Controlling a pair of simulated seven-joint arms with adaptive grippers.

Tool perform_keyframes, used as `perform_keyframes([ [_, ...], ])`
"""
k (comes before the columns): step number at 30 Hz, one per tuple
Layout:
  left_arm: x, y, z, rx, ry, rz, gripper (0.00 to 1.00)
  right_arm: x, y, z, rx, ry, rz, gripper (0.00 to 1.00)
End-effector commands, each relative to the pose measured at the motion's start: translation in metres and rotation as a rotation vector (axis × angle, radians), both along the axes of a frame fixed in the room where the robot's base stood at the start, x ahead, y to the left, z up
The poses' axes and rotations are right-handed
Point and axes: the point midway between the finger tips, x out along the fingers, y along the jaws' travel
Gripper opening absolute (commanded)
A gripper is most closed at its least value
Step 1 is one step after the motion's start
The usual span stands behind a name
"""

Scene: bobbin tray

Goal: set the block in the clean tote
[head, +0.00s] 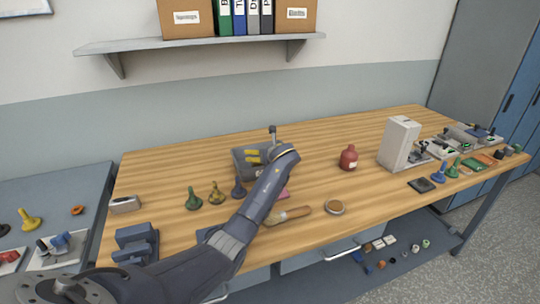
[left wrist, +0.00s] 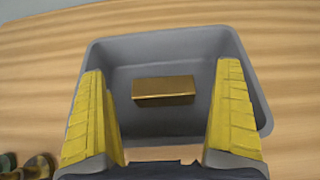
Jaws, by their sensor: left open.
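A grey tote (left wrist: 190,42) sits on the wooden table, below my left gripper (left wrist: 162,75) in the left wrist view. A brass-coloured block (left wrist: 163,88) lies inside it, apparently on its floor and near the middle. The yellow fingers are spread wide on either side of the block in the picture, with clear gaps to it. My left gripper (head: 254,155) is open and empty over the tote (head: 238,161) in the head view, where my arm hides part of the tote and the block cannot be made out. My right gripper is not in view.
Green and olive pawn-shaped pieces (head: 194,199) stand left of the tote. A red bottle (head: 348,157), a brush (head: 288,215) and a round dish (head: 336,207) lie to the right. A pale machine (head: 399,143) stands further right. The table behind the bottle is clear.

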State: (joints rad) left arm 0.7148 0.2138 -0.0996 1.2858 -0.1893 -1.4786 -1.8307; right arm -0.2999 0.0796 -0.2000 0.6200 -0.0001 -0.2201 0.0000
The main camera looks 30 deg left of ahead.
Motion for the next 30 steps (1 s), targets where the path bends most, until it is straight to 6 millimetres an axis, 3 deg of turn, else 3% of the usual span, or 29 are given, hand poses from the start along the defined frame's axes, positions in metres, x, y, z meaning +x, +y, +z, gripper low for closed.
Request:
perform_keyframes([
  [6,-0.022,-0.029,0.016,-0.003,-0.002,-0.003,1.00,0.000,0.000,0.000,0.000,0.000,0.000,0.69],
  [15,-0.044,-0.056,0.033,-0.001,-0.001,-0.001,1.00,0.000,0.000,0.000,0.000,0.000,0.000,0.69],
  [30,-0.051,-0.064,0.039,-0.001,0.000,-0.001,1.00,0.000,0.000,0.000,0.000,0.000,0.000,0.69],
])
